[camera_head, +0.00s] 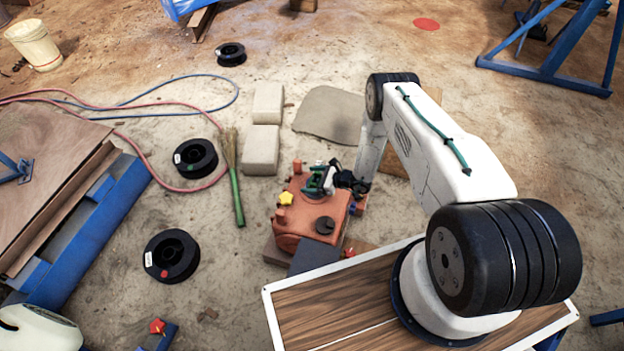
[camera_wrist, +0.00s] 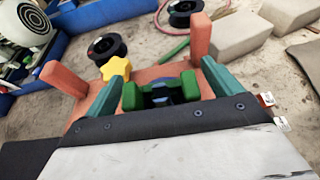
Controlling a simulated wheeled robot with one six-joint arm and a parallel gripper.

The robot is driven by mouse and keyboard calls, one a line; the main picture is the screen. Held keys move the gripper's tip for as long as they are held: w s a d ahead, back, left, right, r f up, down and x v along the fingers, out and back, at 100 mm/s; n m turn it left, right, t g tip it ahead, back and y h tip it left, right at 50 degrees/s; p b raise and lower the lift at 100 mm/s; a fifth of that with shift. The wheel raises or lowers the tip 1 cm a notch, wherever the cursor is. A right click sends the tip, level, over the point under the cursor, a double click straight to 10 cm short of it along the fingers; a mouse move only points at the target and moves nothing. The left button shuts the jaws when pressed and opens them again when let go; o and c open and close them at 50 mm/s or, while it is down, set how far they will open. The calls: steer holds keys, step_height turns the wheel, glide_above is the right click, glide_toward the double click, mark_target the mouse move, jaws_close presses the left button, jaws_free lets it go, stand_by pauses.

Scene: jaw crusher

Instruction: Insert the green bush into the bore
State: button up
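The orange-red machine body (camera_head: 302,223) stands on the floor in front of my base and also fills the middle of the wrist view (camera_wrist: 160,72). My gripper (camera_head: 319,179) is over its upper side, and two teal fingers stand apart in the wrist view (camera_wrist: 165,75). A green U-shaped piece (camera_wrist: 131,97) shows between the fingers, with a dark gap in its middle. It may be the green bush, but I cannot tell whether the fingers touch it. A dark bluish round area (camera_wrist: 166,84) lies behind it, possibly the bore; its inside is hidden.
A yellow star knob (camera_head: 286,199) and upright red posts (camera_wrist: 200,36) rise from the body close to my fingers. Pale blocks (camera_head: 261,149), a green-handled broom (camera_head: 238,195) and black spools (camera_head: 172,256) lie on the floor to the left and behind.

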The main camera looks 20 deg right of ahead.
steer(key=v, duration=0.8)
steer(key=shift+a, duration=0.1)
stand_by(0.5)
